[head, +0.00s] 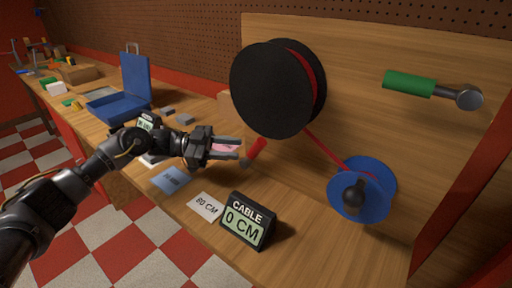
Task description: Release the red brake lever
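The red brake lever (257,149) is a short red handle, tilted, just below the big black cable reel (272,90) on the bench. My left gripper (240,149) comes in from the left, with its fingertips close to the lever's left side. Its two fingers are apart, and something pink shows between them; I cannot tell whether it is held. Whether the fingertips touch the lever is unclear. My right gripper is not in view.
A red cable runs from the reel to a blue wheel with a dark knob (354,195). A green-handled crank (409,84) is on the wooden panel. A cable display (245,222) reads 0 CM, beside an 80 CM card (205,207). An open blue case (134,85) stands further back.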

